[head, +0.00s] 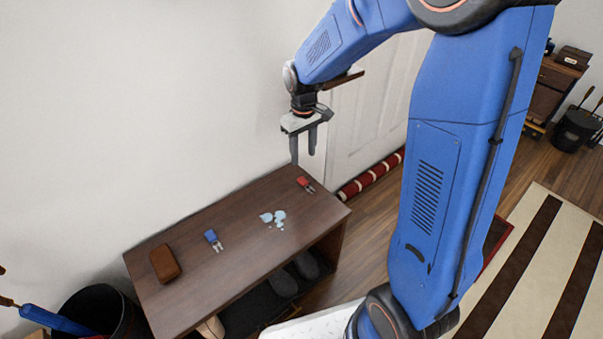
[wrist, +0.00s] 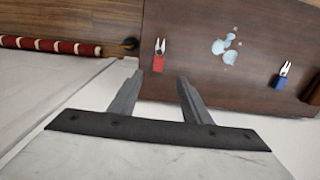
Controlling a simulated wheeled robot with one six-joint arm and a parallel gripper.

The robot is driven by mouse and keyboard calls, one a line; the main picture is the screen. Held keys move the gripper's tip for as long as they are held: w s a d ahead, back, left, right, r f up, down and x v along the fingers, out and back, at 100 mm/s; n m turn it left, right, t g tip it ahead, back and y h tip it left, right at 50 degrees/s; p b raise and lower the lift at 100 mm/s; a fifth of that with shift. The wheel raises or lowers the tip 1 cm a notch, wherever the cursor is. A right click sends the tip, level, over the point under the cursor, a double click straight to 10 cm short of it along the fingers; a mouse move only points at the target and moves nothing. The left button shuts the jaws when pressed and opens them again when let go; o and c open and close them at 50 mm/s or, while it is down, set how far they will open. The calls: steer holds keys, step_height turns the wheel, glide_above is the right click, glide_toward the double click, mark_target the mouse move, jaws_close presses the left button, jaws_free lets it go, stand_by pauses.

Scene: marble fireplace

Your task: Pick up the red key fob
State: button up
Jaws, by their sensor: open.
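The red key fob (head: 303,181) with its keys lies on the dark wooden bench top near the right end in the head view. In the wrist view the red key fob (wrist: 158,63) lies just beyond my fingertips, between them in line, with its keys pointing up the picture. My gripper (head: 303,158) is open and empty above the bench's right end, close to the wall. In the wrist view the two fingers of my gripper (wrist: 159,80) are spread apart, with nothing between them.
A blue key fob (head: 211,236), a brown case (head: 164,263) and a pale blue spill-like patch (head: 273,218) are on the bench (head: 185,296). A white wall (head: 120,120) runs behind it. A red striped roll (head: 372,177) lies by the door. Shoes stand under the bench.

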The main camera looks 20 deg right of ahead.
mark_target(303, 181)
steer(key=f, duration=1.2)
steer(key=shift+w+d, duration=0.1)
steer(key=shift+w, duration=0.2)
jaws_close()
